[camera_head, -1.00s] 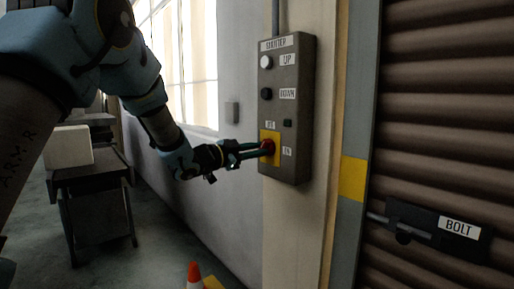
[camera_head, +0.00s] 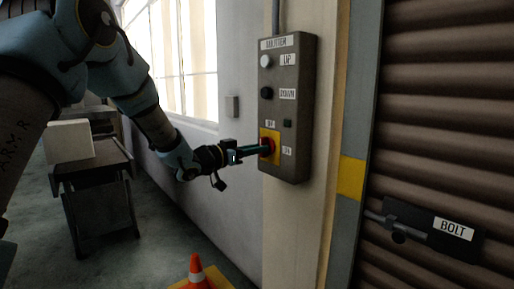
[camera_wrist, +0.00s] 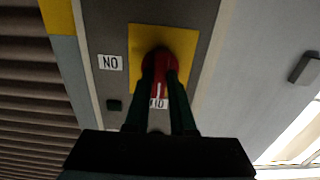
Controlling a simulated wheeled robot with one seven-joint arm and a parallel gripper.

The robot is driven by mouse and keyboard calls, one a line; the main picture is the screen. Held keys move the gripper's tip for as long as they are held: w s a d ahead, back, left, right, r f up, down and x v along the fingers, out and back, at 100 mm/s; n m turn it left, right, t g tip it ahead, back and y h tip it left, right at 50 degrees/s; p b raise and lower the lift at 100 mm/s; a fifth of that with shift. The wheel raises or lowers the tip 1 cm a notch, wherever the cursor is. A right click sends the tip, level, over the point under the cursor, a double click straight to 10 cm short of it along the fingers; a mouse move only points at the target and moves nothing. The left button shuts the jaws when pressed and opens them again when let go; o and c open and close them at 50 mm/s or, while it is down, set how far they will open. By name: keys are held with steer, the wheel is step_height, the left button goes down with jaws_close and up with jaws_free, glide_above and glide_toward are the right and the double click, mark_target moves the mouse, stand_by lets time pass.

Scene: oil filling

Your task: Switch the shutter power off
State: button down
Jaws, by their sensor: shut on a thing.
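The grey shutter control box (camera_head: 299,110) is on the wall post. Its red rotary switch (camera_head: 265,147) sits on a yellow plate (camera_head: 276,136). My gripper (camera_head: 262,149) is shut on the red switch. The wrist view shows the switch (camera_wrist: 159,62) between my two fingers (camera_wrist: 160,88). The small lamp (camera_head: 287,123) looks dark green.
A brown rolling shutter (camera_head: 440,130) with a bolt (camera_head: 400,228) is at right. An orange cone (camera_head: 196,272) stands on the floor below. A cart (camera_head: 95,190) with a pale box (camera_head: 68,142) is at left.

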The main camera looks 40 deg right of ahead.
steer(key=shift+f, duration=0.1)
stand_by(0.3)
steer(key=c, duration=0.8)
jaws_free()
steer(key=shift+o, duration=0.2)
steer(key=a+b, duration=0.3)
steer(key=a, duration=0.8)
steer(key=shift+w, duration=0.3)
